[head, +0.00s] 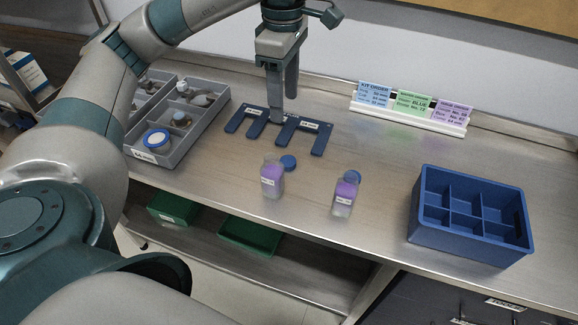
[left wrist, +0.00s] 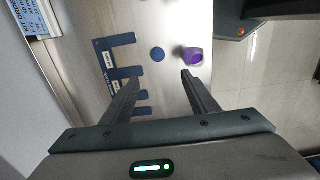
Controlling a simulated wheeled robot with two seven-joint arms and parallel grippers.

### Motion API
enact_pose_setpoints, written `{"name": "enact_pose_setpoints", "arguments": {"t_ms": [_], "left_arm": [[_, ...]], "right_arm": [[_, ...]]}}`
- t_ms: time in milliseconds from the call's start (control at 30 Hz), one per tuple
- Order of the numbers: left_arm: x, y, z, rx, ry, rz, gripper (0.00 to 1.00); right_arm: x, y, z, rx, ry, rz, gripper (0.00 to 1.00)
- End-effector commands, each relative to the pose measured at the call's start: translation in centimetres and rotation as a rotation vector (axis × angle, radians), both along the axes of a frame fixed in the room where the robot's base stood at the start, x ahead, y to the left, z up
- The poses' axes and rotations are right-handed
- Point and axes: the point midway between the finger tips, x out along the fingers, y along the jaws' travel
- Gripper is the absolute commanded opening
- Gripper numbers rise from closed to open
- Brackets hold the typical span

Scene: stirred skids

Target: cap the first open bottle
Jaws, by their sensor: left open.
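A clear bottle with purple contents and a white label (head: 271,182) stands upright on the bench in the head view. A blue cap (head: 288,162) lies just behind it to the right. A second purple bottle (head: 343,200) stands further right, with a blue cap (head: 353,177) at its top or just behind; I cannot tell which. My left gripper (head: 277,118) points down over the blue slotted plate (head: 317,146), behind the first bottle. In the left wrist view its fingers (left wrist: 160,76) are apart and empty, with a blue cap (left wrist: 157,54) and a purple bottle (left wrist: 193,57) beyond them.
A grey tray (head: 178,152) with several round items stands at the left. A blue divided crate (head: 470,243) is at the right front. A card holder (head: 410,115) stands at the back. Green bins (head: 250,237) sit below. The bench between the bottles and the cards is clear.

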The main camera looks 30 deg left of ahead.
Motion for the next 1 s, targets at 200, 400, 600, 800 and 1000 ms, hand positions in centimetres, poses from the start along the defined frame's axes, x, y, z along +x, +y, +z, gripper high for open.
{"name": "enact_pose_setpoints", "arguments": {"t_ms": [200, 400, 600, 800, 1000], "left_arm": [[0.0, 0.0, -0.2, 0.000, 0.000, 0.000, 0.54], [0.0, 0.0, -0.2, 0.000, 0.000, 0.000, 0.54], [0.0, 0.0, -0.9, 0.000, 0.002, -0.001, 0.54], [-0.1, -0.1, -2.8, -0.001, 0.004, -0.001, 0.54], [0.0, -0.1, -5.0, -0.002, 0.004, -0.001, 0.54]], "right_arm": [[0.5, 0.2, 0.3, 0.006, -0.014, 0.000, 0.31], [0.5, 0.2, 0.3, 0.005, -0.014, -0.001, 0.31], [0.5, 0.2, 0.3, 0.004, -0.015, 0.000, 0.31], [0.5, 0.2, 0.4, 0.006, -0.019, 0.001, 0.31], [0.5, 0.2, 0.4, 0.005, -0.018, 0.000, 0.31]]}}
